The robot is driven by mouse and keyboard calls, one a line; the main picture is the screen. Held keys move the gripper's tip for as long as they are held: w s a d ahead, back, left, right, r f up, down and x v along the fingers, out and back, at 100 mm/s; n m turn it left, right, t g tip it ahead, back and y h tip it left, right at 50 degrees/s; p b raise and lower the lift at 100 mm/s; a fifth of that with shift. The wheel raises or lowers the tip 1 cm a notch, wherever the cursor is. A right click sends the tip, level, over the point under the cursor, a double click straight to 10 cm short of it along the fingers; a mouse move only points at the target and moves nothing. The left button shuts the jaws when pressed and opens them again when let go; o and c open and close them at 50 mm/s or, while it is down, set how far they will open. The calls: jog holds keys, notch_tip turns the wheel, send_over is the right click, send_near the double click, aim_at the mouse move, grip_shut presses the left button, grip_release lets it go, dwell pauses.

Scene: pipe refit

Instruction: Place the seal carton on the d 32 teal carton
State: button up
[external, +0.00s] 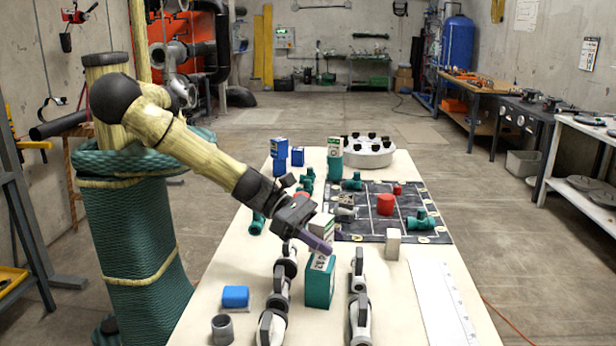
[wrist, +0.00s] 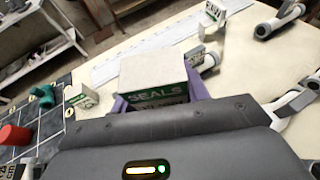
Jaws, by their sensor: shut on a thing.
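The seal carton (wrist: 153,82), whitish with a green band reading SEALS, is held between the purple fingers of my gripper (wrist: 157,100). In the external view the seal carton (external: 322,222) shows partly behind my gripper (external: 318,240), tilted and above the table. Just below and nearer the camera stands a teal carton (external: 319,287) with a pale, dark-lettered label at its top. Another teal carton (external: 335,165) stands farther back with a pale green-marked box on it. I cannot read which one is d 32. Contact between the held carton and the near teal carton cannot be told.
Grey-and-black valves (external: 360,300) stand on both sides of the near teal carton. A small white carton (external: 393,243) stands to the right. The dark mat (external: 345,226) holds a red cylinder (external: 385,204) and teal fittings. A blue box (external: 235,296) lies front left.

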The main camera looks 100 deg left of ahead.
jog(key=shift+f, duration=1.55)
jog(key=shift+f, duration=0.2)
jog(key=o, duration=1)
jog(key=shift+s+r, duration=0.1)
jog(key=shift+r, duration=0.15)
jog(key=b+v, duration=0.1)
jog(key=v, duration=1.1)
jog(key=shift+b, duration=0.3)
jog(key=shift+a, duration=0.15)
